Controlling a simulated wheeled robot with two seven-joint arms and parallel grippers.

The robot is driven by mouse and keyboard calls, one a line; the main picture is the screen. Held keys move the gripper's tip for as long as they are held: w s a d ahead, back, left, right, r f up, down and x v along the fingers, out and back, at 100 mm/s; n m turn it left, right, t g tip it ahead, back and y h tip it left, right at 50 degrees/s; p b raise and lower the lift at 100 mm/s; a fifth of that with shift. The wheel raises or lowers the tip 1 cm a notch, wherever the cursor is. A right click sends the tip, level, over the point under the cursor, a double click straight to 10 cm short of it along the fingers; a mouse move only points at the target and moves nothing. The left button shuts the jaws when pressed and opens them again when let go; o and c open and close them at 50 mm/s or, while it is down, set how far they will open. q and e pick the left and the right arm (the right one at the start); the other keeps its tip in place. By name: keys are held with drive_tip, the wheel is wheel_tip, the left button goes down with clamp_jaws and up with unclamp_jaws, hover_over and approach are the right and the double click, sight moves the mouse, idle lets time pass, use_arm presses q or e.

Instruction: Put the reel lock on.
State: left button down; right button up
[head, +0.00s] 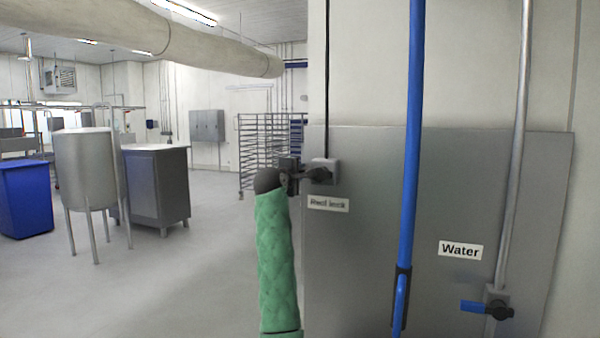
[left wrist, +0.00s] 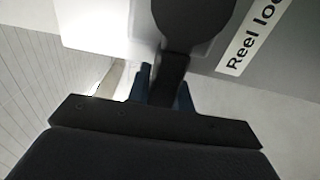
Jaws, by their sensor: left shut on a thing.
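The reel lock is a grey block with a dark lever (head: 319,174) on the metal wall panel, above a label reading "Reel lock" (head: 328,204). My left arm, in a green quilted sleeve, reaches up to it. My left gripper (head: 290,178) is at the lever's left end, partly hidden by my wrist. In the left wrist view the dark lever (left wrist: 172,75) runs down between the two blue fingertips, and the gripper (left wrist: 165,90) is shut on it. The lever's round hub (left wrist: 193,22) is at the top. My right gripper is not in view.
A blue pipe (head: 414,120) runs down the panel, with a blue-handled water valve (head: 485,307) and a "Water" label (head: 461,250) to its right. A rack (head: 262,140), a steel tank (head: 86,165) and a blue bin (head: 24,200) stand behind on open floor.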

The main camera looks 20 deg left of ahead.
use_arm(q)
drive_tip(key=shift+f, duration=0.2)
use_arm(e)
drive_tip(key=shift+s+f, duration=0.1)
use_arm(q)
drive_tip(key=c, duration=1.2)
unclamp_jaws()
drive_tip(key=shift+a, duration=0.1)
drive_tip(key=shift+c, duration=0.2)
drive_tip(key=shift+r, duration=0.1)
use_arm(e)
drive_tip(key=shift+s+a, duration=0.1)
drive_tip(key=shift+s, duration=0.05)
use_arm(q)
drive_tip(key=shift+s, duration=0.1)
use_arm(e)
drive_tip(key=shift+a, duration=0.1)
use_arm(q)
drive_tip(key=s+b, duration=0.3)
drive_tip(key=s, duration=0.4)
drive_tip(key=shift+s+a, duration=0.15)
drive_tip(key=shift+s, duration=0.15)
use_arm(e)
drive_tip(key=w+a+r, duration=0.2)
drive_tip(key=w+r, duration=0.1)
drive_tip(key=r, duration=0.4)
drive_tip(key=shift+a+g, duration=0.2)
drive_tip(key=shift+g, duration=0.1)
